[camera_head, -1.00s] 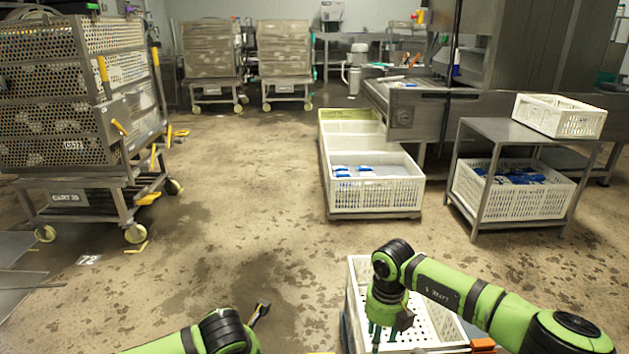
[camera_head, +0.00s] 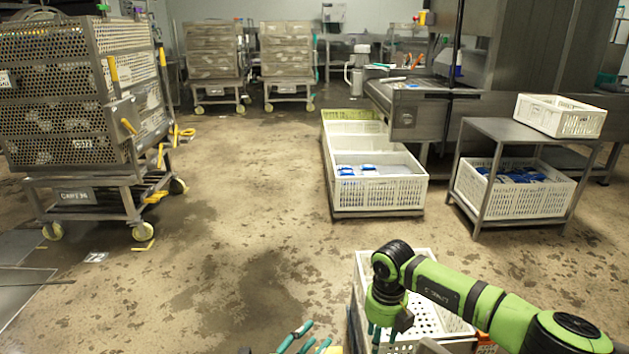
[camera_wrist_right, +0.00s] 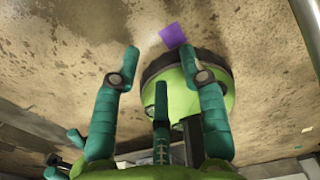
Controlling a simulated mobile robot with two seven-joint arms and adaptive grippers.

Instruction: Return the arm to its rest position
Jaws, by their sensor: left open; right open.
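My left gripper (camera_head: 296,340) shows only as teal fingertips at the bottom edge of the head view. The fingers are spread apart with nothing visible between them, and the rest of the left arm is out of the picture. My right arm (camera_head: 440,283) comes in from the lower right, bent down at the wrist. My right gripper (camera_head: 382,338) hangs over a white perforated crate (camera_head: 424,257), its tips cut off by the lower edge. In the right wrist view my right gripper (camera_wrist_right: 163,72) has its teal fingers spread and empty.
White crates (camera_head: 378,197) with blue items stand in a row on the floor ahead. A steel table (camera_head: 500,130) with crates is at the right. A caged cart (camera_head: 80,100) stands at the left. The middle floor is clear. A purple square (camera_wrist_right: 172,36) shows in the right wrist view.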

